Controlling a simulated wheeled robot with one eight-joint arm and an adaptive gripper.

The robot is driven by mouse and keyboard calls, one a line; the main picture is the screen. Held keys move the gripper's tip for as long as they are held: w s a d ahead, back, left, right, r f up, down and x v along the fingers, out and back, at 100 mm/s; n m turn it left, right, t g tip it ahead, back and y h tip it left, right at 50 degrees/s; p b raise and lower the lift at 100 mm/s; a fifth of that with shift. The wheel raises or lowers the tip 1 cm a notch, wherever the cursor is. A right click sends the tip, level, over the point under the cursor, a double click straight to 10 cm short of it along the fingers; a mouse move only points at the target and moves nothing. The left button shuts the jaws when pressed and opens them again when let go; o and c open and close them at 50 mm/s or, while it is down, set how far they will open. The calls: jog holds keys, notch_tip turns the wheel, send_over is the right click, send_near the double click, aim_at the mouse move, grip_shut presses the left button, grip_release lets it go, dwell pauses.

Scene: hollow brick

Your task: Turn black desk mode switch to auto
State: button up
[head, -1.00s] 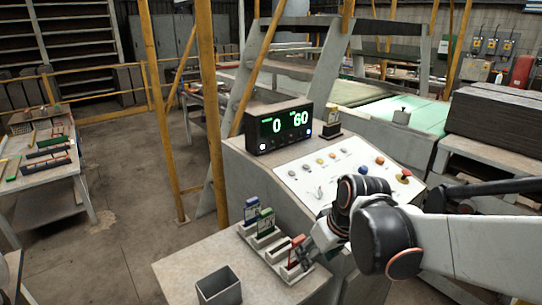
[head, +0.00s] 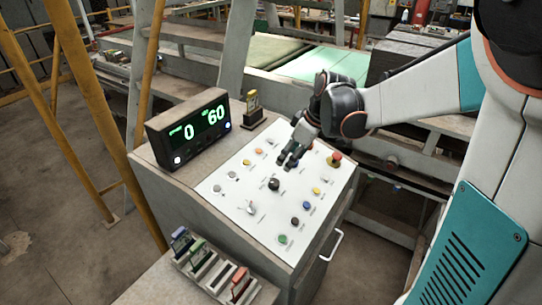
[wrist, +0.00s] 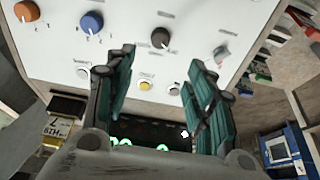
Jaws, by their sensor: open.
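The white sloped control panel (head: 225,195) on the desk carries a round black knob (head: 274,184) near its middle. In the wrist view, the black knob (wrist: 160,38) lies beyond and between my open fingertips, with small markings around it that are too small to read. My gripper (head: 288,162) is over the panel, just up and right of the black knob in the head view. In the wrist view, my gripper (wrist: 163,60) has its two teal-padded fingers apart with nothing between them. I cannot tell how far the tips are from the knob.
A blue knob (wrist: 92,20), a silver lever switch (head: 250,208) and a red mushroom button (head: 334,160) are on the panel. A display (head: 190,128) reading 0 and 60 stands behind it. A rack of coloured tags (head: 212,268) sits at front left.

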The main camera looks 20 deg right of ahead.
aim_at(275, 182)
jog(key=b+x, duration=0.1)
jog(key=x, duration=1.3)
jog(key=shift+d, duration=0.1)
jog(key=shift+s, duration=0.1)
jog(key=c, duration=1.1)
